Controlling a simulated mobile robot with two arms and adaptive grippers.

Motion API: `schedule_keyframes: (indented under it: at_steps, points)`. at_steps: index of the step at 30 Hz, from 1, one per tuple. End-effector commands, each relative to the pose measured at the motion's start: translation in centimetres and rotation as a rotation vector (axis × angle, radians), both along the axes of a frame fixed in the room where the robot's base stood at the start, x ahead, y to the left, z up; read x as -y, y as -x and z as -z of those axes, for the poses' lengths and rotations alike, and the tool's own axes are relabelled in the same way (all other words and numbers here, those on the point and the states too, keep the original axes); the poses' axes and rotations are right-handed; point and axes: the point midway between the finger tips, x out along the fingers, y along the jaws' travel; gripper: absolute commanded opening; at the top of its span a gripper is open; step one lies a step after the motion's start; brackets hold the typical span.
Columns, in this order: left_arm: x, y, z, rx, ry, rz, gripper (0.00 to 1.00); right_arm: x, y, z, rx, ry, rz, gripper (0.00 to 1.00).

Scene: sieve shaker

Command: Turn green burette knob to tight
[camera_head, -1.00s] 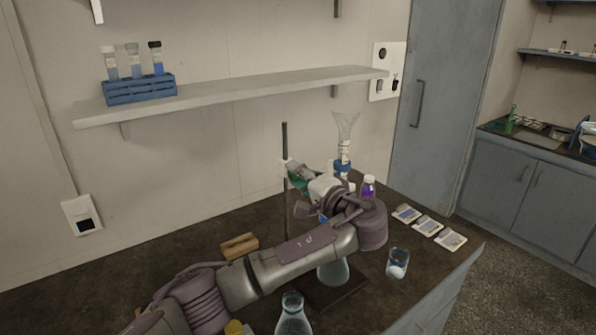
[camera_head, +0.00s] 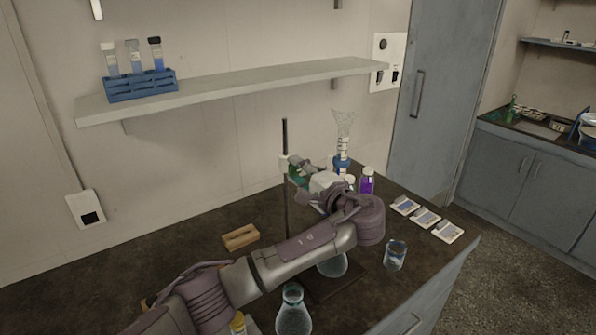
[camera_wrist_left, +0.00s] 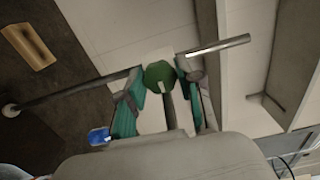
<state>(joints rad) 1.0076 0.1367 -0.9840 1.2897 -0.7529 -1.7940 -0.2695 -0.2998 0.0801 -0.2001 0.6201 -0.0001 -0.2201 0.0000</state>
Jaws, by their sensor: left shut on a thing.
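The green burette knob (camera_wrist_left: 159,76) sits between the fingertips of my left gripper in the left wrist view. My left gripper (camera_wrist_left: 160,92) is shut on the knob, with one teal-padded finger on each side of it. In the head view, my left gripper (camera_head: 307,172) is at the stand rod (camera_head: 285,148), partly hidden by its own wrist. My right gripper is not in view.
A conical flask (camera_head: 293,312) stands at the front of the dark bench. A flask (camera_head: 333,265) on the stand base is partly under my arm. A beaker (camera_head: 396,254), a purple bottle (camera_head: 366,183) and a wooden block (camera_head: 240,237) stand nearby. A shelf (camera_head: 230,88) hangs above.

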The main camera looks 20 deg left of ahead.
Motion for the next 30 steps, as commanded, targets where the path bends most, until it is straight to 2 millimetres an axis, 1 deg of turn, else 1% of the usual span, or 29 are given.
schedule_keyframes:
  at_steps: [1,5,6,14,17,20,30]
  points:
    - [0.0,0.0,0.0,0.001,-0.001,0.001,0.37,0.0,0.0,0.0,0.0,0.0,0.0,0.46]
    - [0.0,0.0,0.0,0.001,-0.001,0.001,0.59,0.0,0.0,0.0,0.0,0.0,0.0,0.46]
    - [0.0,0.0,0.0,0.001,-0.001,0.001,0.62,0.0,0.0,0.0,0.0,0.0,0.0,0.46]
    - [0.0,0.0,0.0,0.0,0.0,0.001,0.62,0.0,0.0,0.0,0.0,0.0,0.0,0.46]
    - [0.5,0.3,0.0,-0.001,0.001,0.002,0.62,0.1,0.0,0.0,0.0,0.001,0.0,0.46]
    - [1.5,1.1,0.1,-0.001,0.002,0.005,0.62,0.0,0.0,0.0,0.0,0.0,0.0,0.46]
    - [7.1,5.4,0.1,-0.002,0.002,0.005,0.62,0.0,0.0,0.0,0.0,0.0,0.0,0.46]
